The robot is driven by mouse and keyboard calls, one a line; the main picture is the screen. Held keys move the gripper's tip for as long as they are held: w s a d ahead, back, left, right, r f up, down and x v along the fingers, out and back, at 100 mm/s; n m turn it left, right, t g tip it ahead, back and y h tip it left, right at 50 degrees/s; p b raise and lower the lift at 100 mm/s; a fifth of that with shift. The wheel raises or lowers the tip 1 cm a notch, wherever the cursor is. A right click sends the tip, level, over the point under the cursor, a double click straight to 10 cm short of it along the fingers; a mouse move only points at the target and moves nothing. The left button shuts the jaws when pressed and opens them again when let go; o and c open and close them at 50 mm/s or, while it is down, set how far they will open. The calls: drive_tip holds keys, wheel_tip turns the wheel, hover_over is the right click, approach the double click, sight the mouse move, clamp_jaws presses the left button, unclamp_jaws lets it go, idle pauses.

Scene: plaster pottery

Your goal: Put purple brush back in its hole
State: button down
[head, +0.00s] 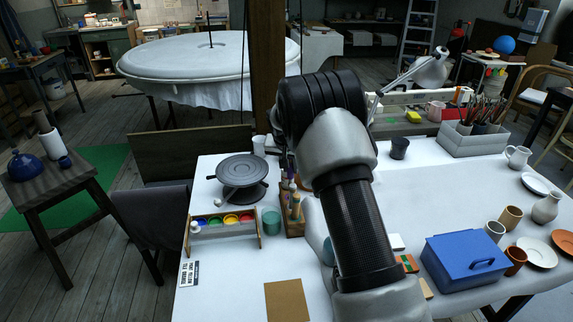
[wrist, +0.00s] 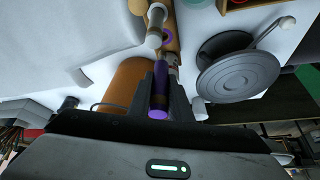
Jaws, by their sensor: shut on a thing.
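My gripper (wrist: 161,88) is shut on the purple brush (wrist: 159,103) in the wrist view, with one dark finger on each side of it. The brush's purple end points toward the camera; its far end is hard to make out. Just beyond it is a wooden holder (wrist: 138,6) with a purple ring (wrist: 168,38) on it. A pale-handled tool (wrist: 155,26) stands beside the ring. In the head view the wooden holder (head: 292,230) is on the white table, with several tools in it. There my arm hides the gripper's fingers and part of the holder.
A grey turntable (head: 242,170) stands left of the holder and also shows in the wrist view (wrist: 238,75). A paint rack (head: 222,243) and a teal cup (head: 271,222) are close by. A blue box (head: 465,262) is at the right. The table's front left is fairly clear.

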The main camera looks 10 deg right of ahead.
sight(290, 173)
drive_tip(key=shift+f+b, duration=0.7)
drive_tip(key=shift+f, duration=1.1)
drive_tip(key=shift+f, duration=0.1)
drive_tip(key=shift+f+b, duration=1.8)
drive_tip(key=shift+f, duration=0.45)
drive_tip(key=shift+f, duration=0.25)
drive_tip(key=c, duration=1.5)
unclamp_jaws()
drive_tip(key=shift+c, duration=0.2)
drive_tip(key=shift+r, duration=0.1)
